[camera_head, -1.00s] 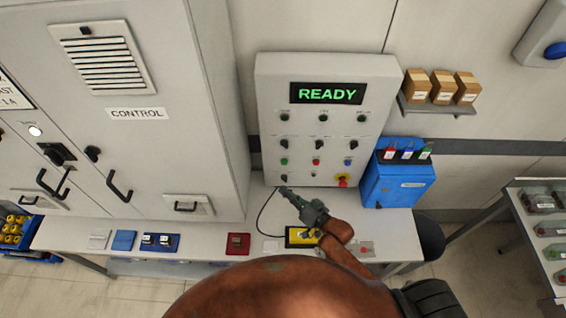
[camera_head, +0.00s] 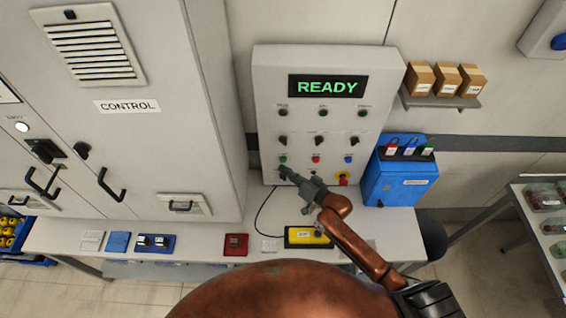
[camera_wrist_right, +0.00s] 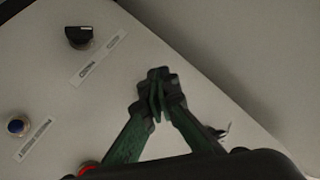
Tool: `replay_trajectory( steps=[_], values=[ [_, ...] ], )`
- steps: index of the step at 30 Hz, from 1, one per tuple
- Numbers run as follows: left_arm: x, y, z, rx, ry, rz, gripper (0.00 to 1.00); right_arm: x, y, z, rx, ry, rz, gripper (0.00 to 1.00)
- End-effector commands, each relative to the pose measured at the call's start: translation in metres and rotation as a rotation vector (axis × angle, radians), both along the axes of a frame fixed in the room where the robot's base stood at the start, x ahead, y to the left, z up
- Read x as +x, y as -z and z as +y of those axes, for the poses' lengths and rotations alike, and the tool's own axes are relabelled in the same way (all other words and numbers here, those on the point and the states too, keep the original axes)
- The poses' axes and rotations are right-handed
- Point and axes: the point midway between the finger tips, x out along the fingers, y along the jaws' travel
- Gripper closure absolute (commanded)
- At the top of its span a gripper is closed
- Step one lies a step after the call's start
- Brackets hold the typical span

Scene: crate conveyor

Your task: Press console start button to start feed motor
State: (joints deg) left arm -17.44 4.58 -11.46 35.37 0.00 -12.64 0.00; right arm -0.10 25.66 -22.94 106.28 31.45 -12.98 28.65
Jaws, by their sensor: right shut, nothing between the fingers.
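The control console (camera_head: 262,110) is a pale upright panel with a green READY display (camera_head: 327,86). Its lower row has a green button (camera_head: 283,159), a red button (camera_head: 316,159) and a blue button (camera_head: 348,159). The small labels are too blurred to read. My right gripper (camera_head: 284,171) is shut and empty, its tip just below the green button; I cannot tell if it touches the panel. My left gripper is out of view.
A yellow pendant (camera_head: 308,237), a red case (camera_head: 236,245) and blue items lie on the bench (camera_head: 205,235). A grey cabinet (camera_head: 150,150) stands left.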

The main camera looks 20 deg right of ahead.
Motion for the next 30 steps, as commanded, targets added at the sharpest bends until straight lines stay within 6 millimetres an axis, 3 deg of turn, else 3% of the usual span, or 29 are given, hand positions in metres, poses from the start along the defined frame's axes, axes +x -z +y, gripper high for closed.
replay_trajectory(
  steps=[30],
  values=[
    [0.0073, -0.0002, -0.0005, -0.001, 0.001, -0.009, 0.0, 0.0013, -0.0004, -0.0004, -0.001, 0.0, -0.001, 1.0]
  ],
)
